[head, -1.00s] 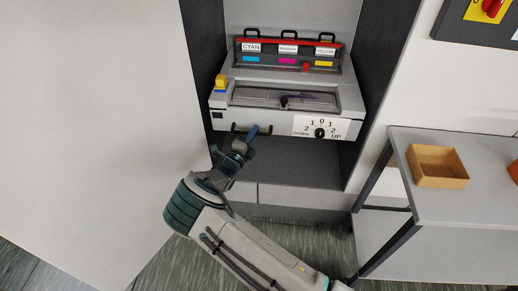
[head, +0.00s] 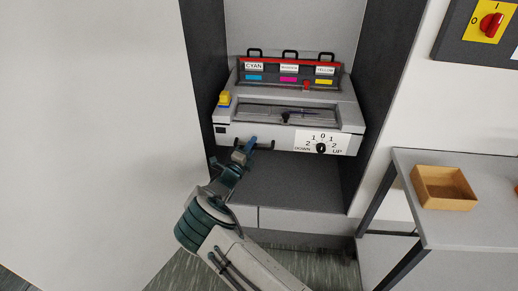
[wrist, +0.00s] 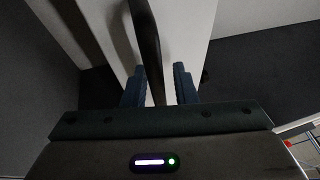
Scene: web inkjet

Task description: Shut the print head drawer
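The print head drawer (head: 231,132) is a light grey unit in a dark-sided cabinet bay, standing out in front of the ink panel in the head view. Its dark bar handle (head: 268,145) is on the left of its front face. My gripper (head: 247,147) is at the handle's left part. In the wrist view the dark handle bar (wrist: 147,45) runs between the two blue fingers of my gripper (wrist: 159,85). The fingers are apart, with a visible gap on the right side of the bar. Contact with the handle cannot be told.
A dial plate (head: 321,143) is on the drawer front's right. Above are cyan, magenta and yellow ink units (head: 290,72); a yellow part (head: 224,99) sits at left. At right are a grey table (head: 440,232) with a wooden box (head: 443,188) and a red switch (head: 490,24).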

